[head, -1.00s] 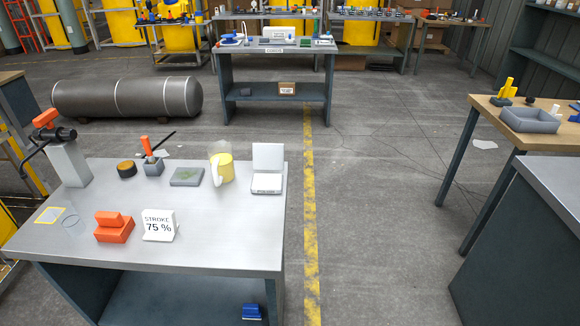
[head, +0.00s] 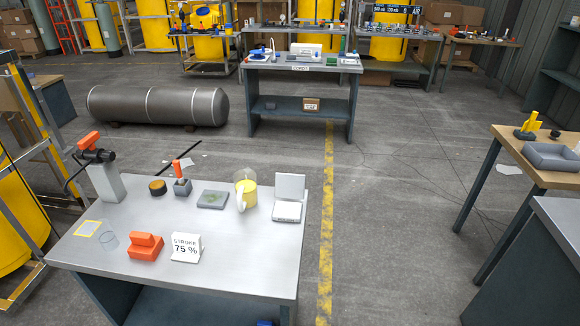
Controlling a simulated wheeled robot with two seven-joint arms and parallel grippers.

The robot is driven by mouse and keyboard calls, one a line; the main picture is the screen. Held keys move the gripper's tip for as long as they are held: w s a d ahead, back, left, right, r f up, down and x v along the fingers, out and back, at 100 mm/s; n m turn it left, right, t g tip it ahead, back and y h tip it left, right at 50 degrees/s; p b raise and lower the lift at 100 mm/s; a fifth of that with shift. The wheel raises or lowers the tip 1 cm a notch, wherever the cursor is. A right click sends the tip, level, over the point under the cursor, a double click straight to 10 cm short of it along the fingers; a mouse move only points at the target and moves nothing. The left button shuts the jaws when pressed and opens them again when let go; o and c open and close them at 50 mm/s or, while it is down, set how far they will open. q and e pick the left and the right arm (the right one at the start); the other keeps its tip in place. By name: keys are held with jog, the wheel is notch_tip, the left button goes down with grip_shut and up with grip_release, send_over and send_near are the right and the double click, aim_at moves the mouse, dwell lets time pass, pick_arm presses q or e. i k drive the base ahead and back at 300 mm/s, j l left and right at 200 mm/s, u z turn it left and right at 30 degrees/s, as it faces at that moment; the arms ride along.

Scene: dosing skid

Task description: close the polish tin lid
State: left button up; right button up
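No thing in the head view is clearly labelled as the polish tin. A small round dark pot (head: 157,187) with an amber-brown top stands at the back of the near grey table; I cannot tell whether it has a lid. A white box (head: 287,211) stands near the table's right edge. Its hinged lid (head: 290,187) is open and stands upright at the back; the small print on its front is too small to read. Neither of my grippers is in view.
On the near table (head: 230,265) are a clear jug with yellow contents (head: 247,193), a grey-green pad (head: 212,199), an orange block (head: 145,246), a "STROKE 75 %" sign (head: 187,247) and an orange-handled lever post (head: 103,180). The front right tabletop is bare. Floor is open to the right.

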aim_at(289, 186)
jog(key=i+l+u, duration=0.55)
jog(key=l+u, duration=0.3)
jog(key=l, duration=0.15)
jog(key=i+l+u, duration=0.25)
jog(key=l, duration=0.15)
jog(key=l+u, duration=0.3)
jog(key=l, duration=0.15)
jog(key=i+l+u, duration=0.35)
jog(key=l, duration=0.15)
jog(key=l+u, duration=0.35)
jog(key=l, duration=0.2)
jog(key=i+l+u, duration=0.15)
jog(key=l+u, duration=0.2)
jog(key=l, duration=0.3)
jog(key=l+u, duration=0.35)
jog(key=l, duration=0.25)
